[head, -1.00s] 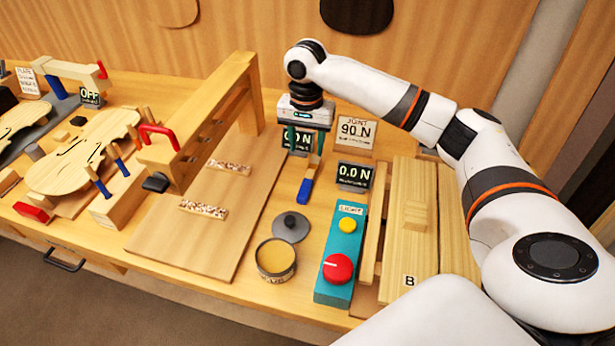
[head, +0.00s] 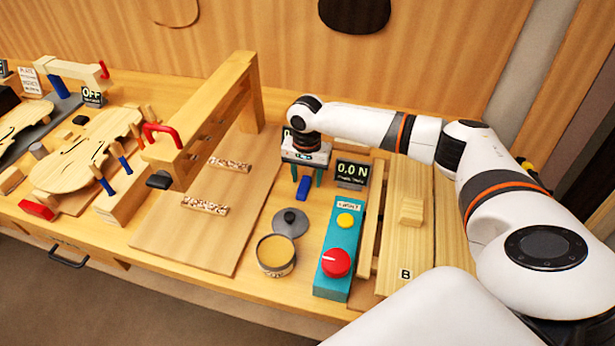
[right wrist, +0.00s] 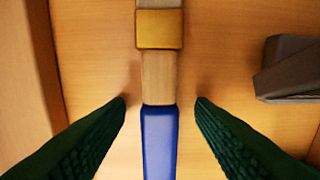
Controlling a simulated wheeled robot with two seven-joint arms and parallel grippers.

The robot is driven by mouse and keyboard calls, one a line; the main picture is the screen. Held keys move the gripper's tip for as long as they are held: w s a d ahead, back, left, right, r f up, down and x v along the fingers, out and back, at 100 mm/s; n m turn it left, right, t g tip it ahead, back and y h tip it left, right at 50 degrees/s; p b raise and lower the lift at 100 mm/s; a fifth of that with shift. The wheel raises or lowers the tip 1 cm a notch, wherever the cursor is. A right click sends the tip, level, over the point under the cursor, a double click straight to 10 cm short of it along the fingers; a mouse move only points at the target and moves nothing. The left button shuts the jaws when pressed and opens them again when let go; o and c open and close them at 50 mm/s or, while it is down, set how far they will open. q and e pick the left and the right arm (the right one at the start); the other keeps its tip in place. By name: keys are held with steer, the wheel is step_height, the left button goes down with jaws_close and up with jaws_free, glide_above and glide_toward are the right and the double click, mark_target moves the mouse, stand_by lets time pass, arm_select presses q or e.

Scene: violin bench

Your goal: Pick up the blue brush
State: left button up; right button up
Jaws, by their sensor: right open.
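The blue brush (head: 303,188) lies on the bench top, its blue end showing below my right gripper in the head view; the rest is hidden behind the gripper. In the right wrist view the brush (right wrist: 158,140) runs up the middle, with a blue part, a bare wood part, a brass-coloured band and a pale end. My right gripper (head: 306,179) is open above it. Its green fingers (right wrist: 161,101) stand on either side of the brush, with a gap on both sides. My left gripper is not in view.
A 0.0 N display (head: 352,172) stands close right of the gripper. A teal box with a red knob (head: 336,263), an open round tin (head: 275,256) and its grey lid (head: 291,222) are nearer the front. A wooden frame (head: 207,115) rises at left.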

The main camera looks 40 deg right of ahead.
mark_target(307, 177)
jaws_close()
step_height(307, 177, up, 10)
steer(key=shift+b, duration=0.3)
stand_by(0.4)
